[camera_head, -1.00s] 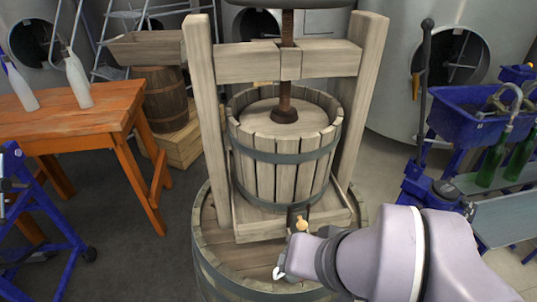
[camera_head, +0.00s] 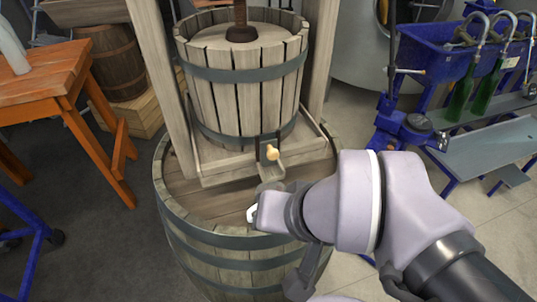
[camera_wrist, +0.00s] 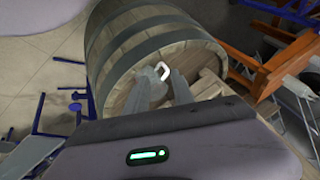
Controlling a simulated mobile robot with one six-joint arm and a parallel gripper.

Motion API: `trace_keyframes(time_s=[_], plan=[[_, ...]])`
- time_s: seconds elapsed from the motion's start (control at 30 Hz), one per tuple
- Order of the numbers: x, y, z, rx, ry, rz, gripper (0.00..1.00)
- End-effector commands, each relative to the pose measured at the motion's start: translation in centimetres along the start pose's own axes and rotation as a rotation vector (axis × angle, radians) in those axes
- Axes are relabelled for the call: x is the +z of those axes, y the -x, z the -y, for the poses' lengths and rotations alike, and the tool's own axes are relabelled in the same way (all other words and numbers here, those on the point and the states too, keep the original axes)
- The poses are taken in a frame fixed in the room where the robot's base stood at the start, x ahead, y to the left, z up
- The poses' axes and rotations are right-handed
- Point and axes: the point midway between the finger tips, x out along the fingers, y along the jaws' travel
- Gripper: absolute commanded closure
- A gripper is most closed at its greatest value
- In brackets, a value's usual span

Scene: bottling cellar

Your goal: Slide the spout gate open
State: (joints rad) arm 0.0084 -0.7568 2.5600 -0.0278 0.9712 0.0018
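The spout gate (camera_head: 262,146) is a dark upright plate low on the front of the slatted press basket, with a pale yellow knob (camera_head: 272,153) on it. A small grey spout lip (camera_head: 268,173) juts out below the knob. I cannot tell how far the gate is raised. My gripper (camera_head: 252,213) is below and slightly left of the knob, apart from it, over the barrel's front rim. In the wrist view my gripper (camera_wrist: 166,76) has two grey fingers standing apart. A small white hook-shaped piece (camera_wrist: 163,71) shows at their tips; whether it belongs to the gripper is unclear.
The press basket (camera_head: 240,95) stands between wooden posts on a large barrel (camera_head: 190,240). An orange table (camera_head: 60,80) stands left. A blue filling trough (camera_head: 440,62) with green bottles (camera_head: 460,100) is at right. Floor is clear between barrel and table.

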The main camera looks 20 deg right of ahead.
Motion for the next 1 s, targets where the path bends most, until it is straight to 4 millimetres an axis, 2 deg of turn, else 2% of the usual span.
trace_keyframes(time_s=[0.03, 0.13, 0.27, 0.37, 0.5, 0.6, 0.7, 0.8, 1.0], plan=[[-0.1, 0.0, 0.0, 0.001, -0.005, 0.003, 0.81], [-1.4, 1.1, 0.3, 0.019, -0.093, 0.048, 1.0], [-5.6, 3.7, 0.5, 0.064, -0.418, 0.197, 1.0], [-9.3, 5.4, -0.2, 0.084, -0.754, 0.326, 1.0], [-13.5, 6.6, -2.3, 0.074, -1.194, 0.475, 1.0], [-15.4, 6.8, -4.0, 0.051, -1.433, 0.548, 1.0], [-16.4, 6.7, -5.3, 0.03, -1.584, 0.593, 1.0], [-16.6, 6.4, -6.1, 0.018, -1.656, 0.613, 1.0], [-16.6, 6.0, -6.3, 0.015, -1.667, 0.617, 1.0]])
